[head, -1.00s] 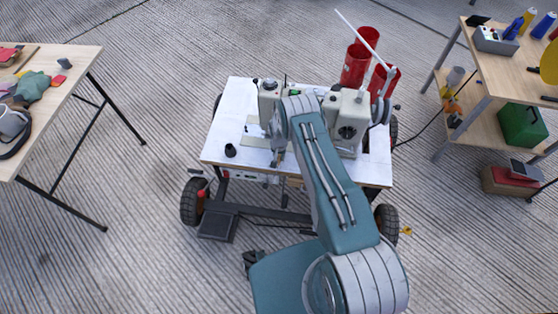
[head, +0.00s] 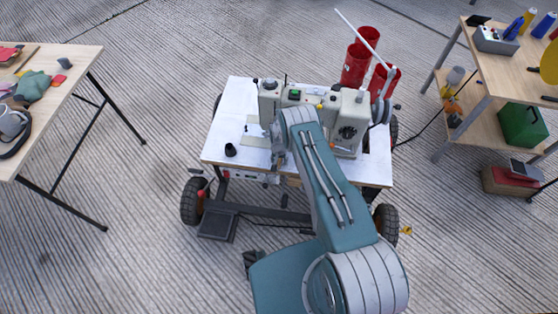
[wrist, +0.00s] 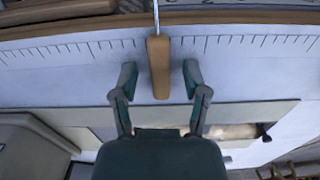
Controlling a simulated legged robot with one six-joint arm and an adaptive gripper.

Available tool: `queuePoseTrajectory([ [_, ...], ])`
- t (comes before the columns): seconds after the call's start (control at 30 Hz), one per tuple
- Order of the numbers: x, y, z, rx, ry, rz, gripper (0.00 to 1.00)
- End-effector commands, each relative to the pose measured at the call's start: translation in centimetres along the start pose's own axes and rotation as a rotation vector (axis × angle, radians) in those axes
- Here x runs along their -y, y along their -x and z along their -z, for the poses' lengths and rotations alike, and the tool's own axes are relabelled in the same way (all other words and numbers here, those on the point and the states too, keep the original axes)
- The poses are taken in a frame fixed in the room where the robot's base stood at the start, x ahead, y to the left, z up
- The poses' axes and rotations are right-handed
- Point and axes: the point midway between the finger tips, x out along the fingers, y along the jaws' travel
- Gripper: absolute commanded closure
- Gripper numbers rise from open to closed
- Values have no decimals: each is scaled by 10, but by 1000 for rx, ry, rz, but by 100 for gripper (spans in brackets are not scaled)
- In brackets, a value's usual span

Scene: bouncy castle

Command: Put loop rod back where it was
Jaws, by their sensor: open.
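The loop rod (wrist: 158,66) shows in the wrist view as a wooden handle with a thin metal shaft running toward the top edge. The handle lies over the white, ruler-marked tabletop; whether it touches the surface is unclear. My gripper (wrist: 160,78) is open, with one finger on each side of the handle and a visible gap to both. In the head view my gripper (head: 279,158) is low at the near edge of the sewing table (head: 228,125), largely hidden by my arm. I cannot make out the rod there.
A cream sewing machine (head: 345,118) stands on the wheeled table. Red cylinders (head: 356,64) are behind it, and a small black cup (head: 230,150) is at left. A wooden table (head: 60,90) stands left and a shelf unit (head: 500,75) right. The floor between is mostly clear.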

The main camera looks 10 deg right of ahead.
Motion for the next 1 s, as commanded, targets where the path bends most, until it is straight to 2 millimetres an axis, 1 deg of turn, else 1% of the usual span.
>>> queuePoseTrajectory([
  [0.07,0,2,0,0,0,0,41],
  [0.17,0,10,1,-1,0,0,41],
  [0.37,0,41,1,-2,0,1,41],
  [0.7,0,100,1,-2,0,1,41],
  [0.8,0,113,1,-1,0,0,41],
  [0.97,0,124,1,-2,1,1,41],
  [1.0,1,129,2,-5,2,2,41],
])
